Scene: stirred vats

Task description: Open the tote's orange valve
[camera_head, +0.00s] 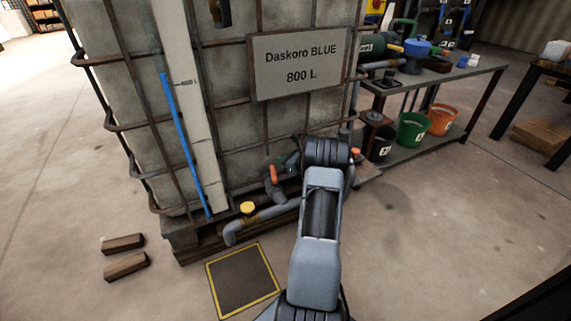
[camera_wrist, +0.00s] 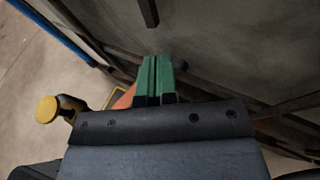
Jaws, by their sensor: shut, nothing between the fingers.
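The tote (camera_head: 225,120) is a pale caged tank with a sign reading "Daskoro BLUE 800 L". Its orange valve handle (camera_head: 274,174) sits low on the front, above the outlet pipe (camera_head: 265,215). In the wrist view, part of the orange handle (camera_wrist: 125,98) shows left of my fingers, the rest hidden behind my gripper. My gripper (camera_wrist: 155,72) has green fingers, shut together and empty. In the head view the green fingertips (camera_head: 284,161) are beside the handle's upper right; I cannot tell whether they touch it.
A yellow cap (camera_head: 248,207) stands on the outlet pipe; it also shows in the wrist view (camera_wrist: 47,109). Cage bars and a blue level tube (camera_head: 185,140) are close by. A yellow-edged floor plate (camera_head: 242,280) lies in front. A bench with buckets (camera_head: 412,130) is at right.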

